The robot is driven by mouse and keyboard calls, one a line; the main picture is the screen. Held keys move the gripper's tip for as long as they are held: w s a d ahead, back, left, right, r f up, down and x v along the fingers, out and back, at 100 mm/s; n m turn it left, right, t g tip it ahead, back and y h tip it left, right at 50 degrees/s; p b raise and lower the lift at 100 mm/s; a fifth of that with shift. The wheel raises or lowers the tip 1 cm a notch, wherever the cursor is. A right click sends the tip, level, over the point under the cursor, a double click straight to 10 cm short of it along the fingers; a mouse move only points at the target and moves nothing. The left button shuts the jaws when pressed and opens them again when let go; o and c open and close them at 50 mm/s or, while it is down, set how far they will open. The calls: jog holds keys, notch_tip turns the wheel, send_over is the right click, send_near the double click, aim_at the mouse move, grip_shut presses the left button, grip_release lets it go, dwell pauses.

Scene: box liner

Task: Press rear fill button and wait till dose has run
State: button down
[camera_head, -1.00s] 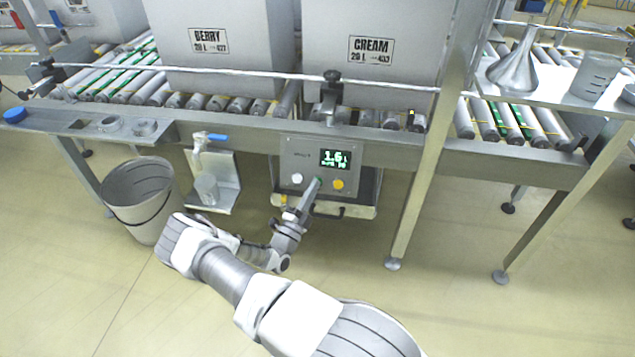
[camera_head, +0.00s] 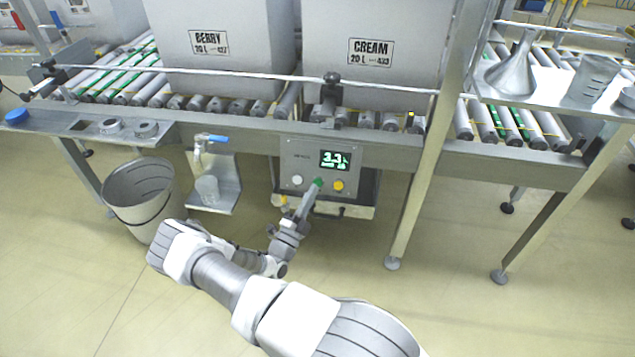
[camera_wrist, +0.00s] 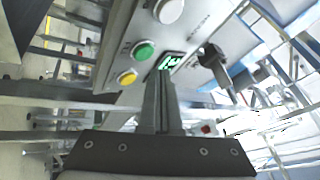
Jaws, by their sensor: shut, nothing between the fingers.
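The control panel (camera_head: 301,160) hangs under the conveyor frame. It carries a white button (camera_head: 297,180), a green button (camera_head: 318,182), a yellow button (camera_head: 338,185) and a lit display (camera_head: 335,160) whose blurred digits I cannot read surely. My gripper (camera_head: 312,190) is shut and empty, its tip just below and left of the green button. In the wrist view, the shut fingers (camera_wrist: 160,85) point at the panel. The green button (camera_wrist: 144,50) shows uncovered beside them, with the yellow button (camera_wrist: 127,77) and white button (camera_wrist: 169,10). Contact cannot be made out.
A blue-handled tap (camera_head: 207,140) stands above a clear cup (camera_head: 207,188) left of the panel. A grey bucket (camera_head: 138,195) stands on the floor. Boxes labelled BERRY (camera_head: 222,60) and CREAM (camera_head: 370,70) sit on the rollers above. A steel post (camera_head: 412,190) stands to the right.

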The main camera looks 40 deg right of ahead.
jog(key=shift+s+a+r+p, duration=0.4)
jog(key=shift+s+a, duration=0.25)
jog(key=shift+a, duration=0.1)
jog(key=shift+s+a+r+p, duration=0.35)
jog(key=shift+s+a, duration=0.25)
jog(key=shift+a, duration=0.1)
jog(key=s+a+r+p, duration=0.6)
jog(key=a+r+p, duration=0.1)
jog(key=r+p, duration=0.2)
jog(key=shift+s+a+r, duration=0.2)
jog(key=shift+a+r, duration=0.1)
jog(key=shift+r, duration=0.15)
